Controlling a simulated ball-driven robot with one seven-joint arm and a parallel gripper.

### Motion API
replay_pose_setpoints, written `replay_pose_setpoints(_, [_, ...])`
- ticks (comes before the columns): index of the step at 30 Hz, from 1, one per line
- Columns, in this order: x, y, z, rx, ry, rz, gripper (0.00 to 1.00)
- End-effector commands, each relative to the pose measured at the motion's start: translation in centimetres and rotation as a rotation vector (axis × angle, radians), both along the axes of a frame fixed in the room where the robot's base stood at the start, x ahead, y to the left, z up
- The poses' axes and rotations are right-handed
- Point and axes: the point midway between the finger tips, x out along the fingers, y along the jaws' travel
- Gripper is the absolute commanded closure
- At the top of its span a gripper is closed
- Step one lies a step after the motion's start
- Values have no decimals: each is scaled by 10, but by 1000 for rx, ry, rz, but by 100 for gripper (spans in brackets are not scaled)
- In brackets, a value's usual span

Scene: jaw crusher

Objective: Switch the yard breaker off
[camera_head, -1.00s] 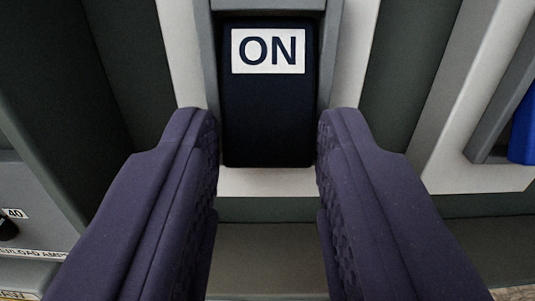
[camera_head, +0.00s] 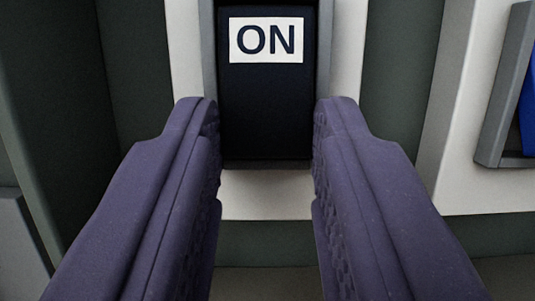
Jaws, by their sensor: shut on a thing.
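A black breaker rocker (camera_head: 266,105) with a white ON label (camera_head: 266,40) sits in a grey frame on a white plate (camera_head: 265,195). It is at the top middle of the head camera view, and its upper end is cut off. My gripper (camera_head: 266,125) has its two purple fingers on either side of the rocker's lower part, shut on it. The fingertips overlap the left and right edges of the grey frame.
To the right, a second white plate (camera_head: 450,150) carries a grey frame (camera_head: 492,150) with a blue part (camera_head: 528,115) at the picture's edge. Dark grey-green panel surface (camera_head: 400,80) lies between the two plates. A grey box edge shows at lower left.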

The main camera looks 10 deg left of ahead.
Motion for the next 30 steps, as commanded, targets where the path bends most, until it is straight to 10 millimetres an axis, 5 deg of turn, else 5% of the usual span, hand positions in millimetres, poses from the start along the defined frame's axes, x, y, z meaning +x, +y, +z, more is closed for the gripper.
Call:
replay_pose_setpoints(11, [0,0,0,3,-11,0,99])
replay_pose_setpoints(12, [0,0,0,3,-11,0,64])
replay_pose_setpoints(15, [0,0,0,3,-11,0,43])
replay_pose_setpoints(25, [-3,-1,-2,2,-10,0,43])
replay_pose_setpoints(30, [-28,-6,-12,3,-10,2,43])
